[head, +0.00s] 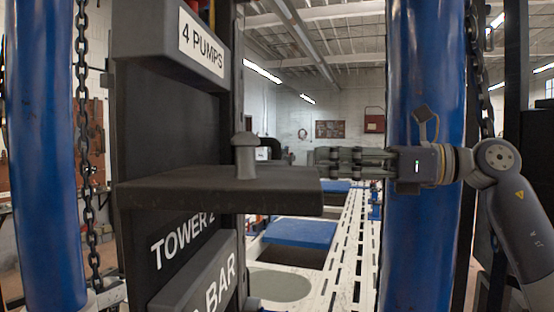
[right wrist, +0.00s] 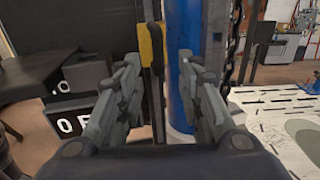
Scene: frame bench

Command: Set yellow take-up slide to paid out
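A yellow upright part (right wrist: 152,45), probably the take-up slide, shows in the right wrist view between and beyond my fingers, beside a blue post (right wrist: 183,60). In the head view I cannot make out the slide. My right gripper (head: 322,161) reaches in from the right, level, its fingertips near the right end of a dark shelf. In the right wrist view my right gripper (right wrist: 160,80) has its fingers apart with nothing held. I cannot tell the distance to the yellow part. My left gripper is in neither view.
The dark shelf (head: 270,195) with a grey mushroom-shaped knob (head: 245,155) juts from a black tower marked "TOWER 2". Blue posts stand left (head: 45,150) and right (head: 425,70), with a chain (head: 85,130) beside the left one. A white slotted bench (head: 345,250) runs behind.

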